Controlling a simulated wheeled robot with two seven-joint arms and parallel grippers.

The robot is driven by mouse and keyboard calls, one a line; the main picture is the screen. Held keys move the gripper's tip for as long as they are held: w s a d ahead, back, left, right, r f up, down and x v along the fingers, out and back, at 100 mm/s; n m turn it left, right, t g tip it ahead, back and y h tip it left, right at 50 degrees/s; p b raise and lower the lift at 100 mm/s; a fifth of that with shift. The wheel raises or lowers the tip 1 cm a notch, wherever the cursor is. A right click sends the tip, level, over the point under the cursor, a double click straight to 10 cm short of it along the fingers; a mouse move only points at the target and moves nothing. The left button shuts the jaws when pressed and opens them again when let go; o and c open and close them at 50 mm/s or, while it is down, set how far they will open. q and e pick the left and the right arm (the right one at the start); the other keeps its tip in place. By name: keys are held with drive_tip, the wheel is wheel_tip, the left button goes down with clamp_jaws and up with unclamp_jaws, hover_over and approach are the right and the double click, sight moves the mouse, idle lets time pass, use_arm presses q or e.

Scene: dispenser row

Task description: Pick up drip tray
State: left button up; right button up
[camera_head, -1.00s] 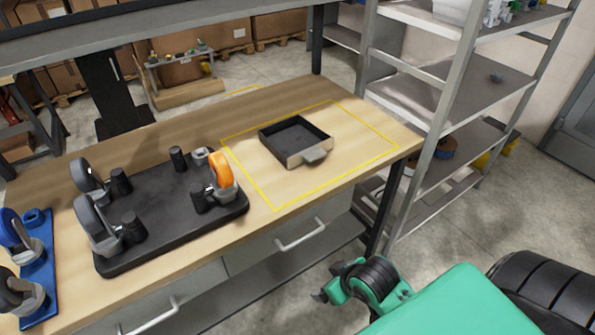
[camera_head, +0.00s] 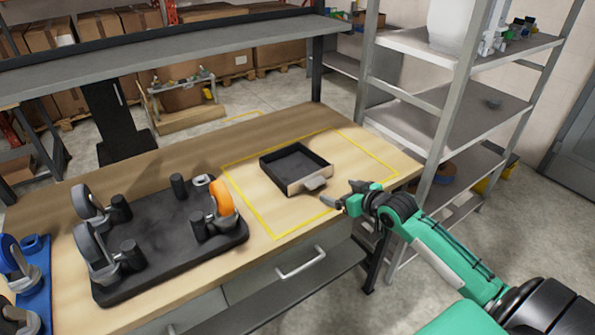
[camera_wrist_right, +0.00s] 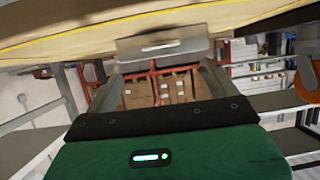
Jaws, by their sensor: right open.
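The drip tray (camera_head: 291,166) is a shallow dark square box with a light front face and a small grey handle tab (camera_head: 315,182). It sits on the wooden workbench inside a yellow outlined area. My right gripper (camera_head: 341,195) is open and empty, just right of and in front of the handle tab, near the bench's front edge. In the right wrist view the grey handle tab (camera_wrist_right: 162,45) shows ahead, between and beyond the two fingers, apart from them. My left gripper is not in view.
A black base plate (camera_head: 165,240) with grey and orange caster wheels stands left of the tray. A blue plate (camera_head: 38,285) with more wheels is at far left. A metal shelf rack (camera_head: 445,110) stands close on the right. The bench right of the tray is clear.

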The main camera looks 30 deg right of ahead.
sight(319, 185)
drive_tip(key=x, duration=0.5)
drive_tip(key=shift+p, duration=0.3)
drive_tip(key=p+x, duration=0.1)
drive_tip(key=x, duration=0.3)
drive_tip(key=shift+s+f, duration=0.1)
drive_tip(key=shift+f, duration=0.15)
drive_tip(key=shift+w+a+f+p, duration=0.15)
drive_tip(key=shift+w+f+p, duration=0.2)
drive_tip(key=shift+w, duration=0.2)
drive_tip(key=c, duration=1.8)
